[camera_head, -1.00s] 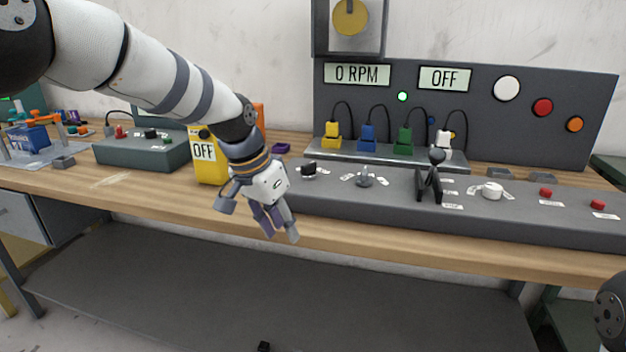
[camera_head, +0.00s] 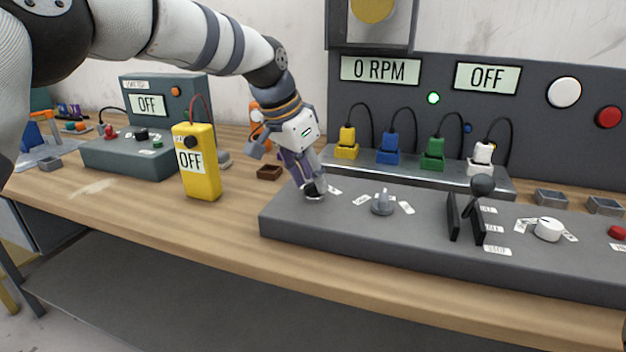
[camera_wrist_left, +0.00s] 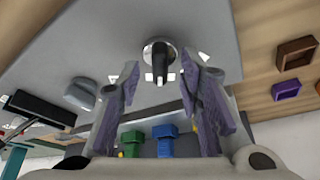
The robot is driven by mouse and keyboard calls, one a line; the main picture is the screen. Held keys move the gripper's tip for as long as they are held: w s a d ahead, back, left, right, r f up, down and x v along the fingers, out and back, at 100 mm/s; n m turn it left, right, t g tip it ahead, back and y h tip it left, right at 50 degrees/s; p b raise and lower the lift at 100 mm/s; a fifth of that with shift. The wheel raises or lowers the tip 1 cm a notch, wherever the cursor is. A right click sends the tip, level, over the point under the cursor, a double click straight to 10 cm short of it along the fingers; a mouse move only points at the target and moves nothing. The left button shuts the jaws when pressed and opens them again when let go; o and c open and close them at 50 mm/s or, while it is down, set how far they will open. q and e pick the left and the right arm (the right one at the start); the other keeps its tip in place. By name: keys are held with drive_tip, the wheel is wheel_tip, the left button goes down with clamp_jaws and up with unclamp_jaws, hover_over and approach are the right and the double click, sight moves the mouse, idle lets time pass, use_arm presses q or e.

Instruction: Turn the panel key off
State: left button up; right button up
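The panel key (camera_head: 314,192) is a small black switch at the left end of the grey sloped control panel (camera_head: 350,235), partly hidden by my left gripper in the head view. In the left wrist view the key (camera_wrist_left: 161,58) is a black bar on a round silver base, with white labels around it. My left gripper (camera_head: 312,183) is over the key, pointing down. In the left wrist view the left gripper (camera_wrist_left: 160,78) is open, with its fingertips on either side of the key; I cannot tell whether they touch it. My right gripper is not in view.
A grey knob (camera_head: 382,203), a black lever (camera_head: 470,215) and a white dial (camera_head: 547,229) stand right of the key. A yellow meter (camera_head: 199,175) reading OFF stands to the left. The displays read 0 RPM (camera_head: 380,70) and OFF (camera_head: 487,78); a green light (camera_head: 433,98) is lit.

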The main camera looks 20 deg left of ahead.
use_arm(q)
drive_tip(key=shift+w+d+f, duration=0.15)
drive_tip(key=shift+w+f, duration=0.05)
drive_tip(key=shift+f, duration=0.3)
clamp_jaws()
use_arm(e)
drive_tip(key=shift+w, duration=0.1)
use_arm(q)
drive_tip(key=n, duration=0.1)
drive_tip(key=n+y+p, duration=0.1)
drive_tip(key=shift+s+r+n+t, duration=0.2)
drive_tip(key=shift+n+t, duration=0.1)
drive_tip(key=shift+n, duration=0.1)
drive_tip(key=n, duration=0.1)
drive_tip(key=n+y+p, duration=0.1)
drive_tip(key=shift+w+d+f+n, duration=0.1)
drive_tip(key=shift+d+f+n, duration=0.05)
drive_tip(key=shift+n, duration=0.15)
drive_tip(key=n, duration=0.1)
drive_tip(key=n+y, duration=0.1)
drive_tip(key=shift+d+f+n, duration=0.1)
drive_tip(key=shift+f+n, duration=0.1)
drive_tip(key=shift+n, duration=0.1)
drive_tip(key=shift+n+y+b, duration=0.45)
drive_tip(key=shift+n+y, duration=0.25)
drive_tip(key=shift+n, duration=1.2)
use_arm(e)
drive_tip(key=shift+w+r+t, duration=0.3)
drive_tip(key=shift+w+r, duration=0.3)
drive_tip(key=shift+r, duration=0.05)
